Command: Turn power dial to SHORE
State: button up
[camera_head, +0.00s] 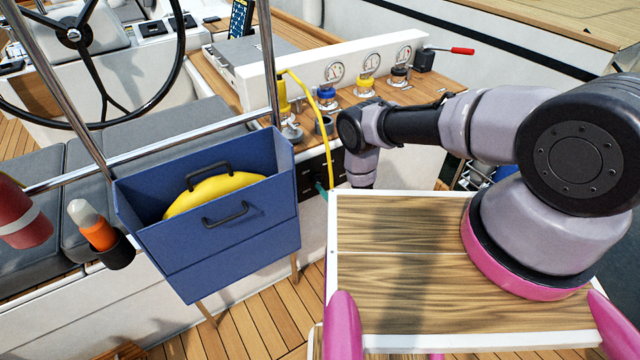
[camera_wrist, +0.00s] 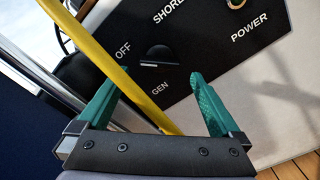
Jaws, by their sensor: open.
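The power dial (camera_wrist: 158,56) is a dark knob on a black panel (camera_wrist: 205,62) marked OFF, SHORE, GEN and POWER in the wrist view. The knob's face is dark, and I cannot tell clearly which mark it points to. My gripper (camera_wrist: 158,86) is open, its two green fingers apart in front of the panel, with the dial seen between them. I see no contact with the dial. A yellow cable (camera_wrist: 105,60) runs diagonally across the view by the left finger, in front of the panel. In the head view the black panel (camera_head: 312,180) is partly hidden behind the cable and my arm.
A blue bin (camera_head: 225,235) with a yellow item (camera_head: 215,188) stands left of the panel. The yellow cable (camera_head: 322,130) hangs from the counter (camera_head: 440,84), which carries several gauges and valves. A metal rail (camera_head: 150,155) crosses at left. Wooden deck (camera_head: 260,320) lies below.

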aim_at(321, 184)
jog(key=x, duration=0.5)
jog(key=shift+w+a, duration=0.2)
jog(key=shift+w, duration=0.05)
jog(key=c, duration=1.3)
